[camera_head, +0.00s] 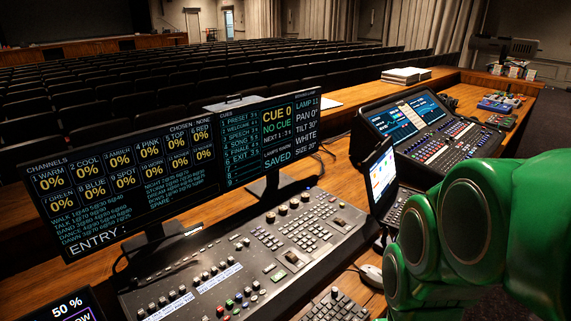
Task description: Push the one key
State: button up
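The lighting desk (236,262) lies on the wooden table below two wide monitors. It carries groups of small pale keys (267,238), rows of knobs, and several green and red buttons near its front edge. The key labels are too small to read, so I cannot tell which one is the one key. The left monitor (130,185) shows channels at 0% and an empty "ENTRY:" line. The right monitor (265,140) shows "CUE 0" and "NO CUE". My green arm fills the lower right, beside the desk. My gripper is not in view.
A tablet screen (382,174) stands right of the desk. A second mixing console (428,133) is beyond it. A computer keyboard (336,306) and a mouse (372,275) lie at the front. A small screen (66,306) reads "50 %" at lower left. Rows of seats fill the background.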

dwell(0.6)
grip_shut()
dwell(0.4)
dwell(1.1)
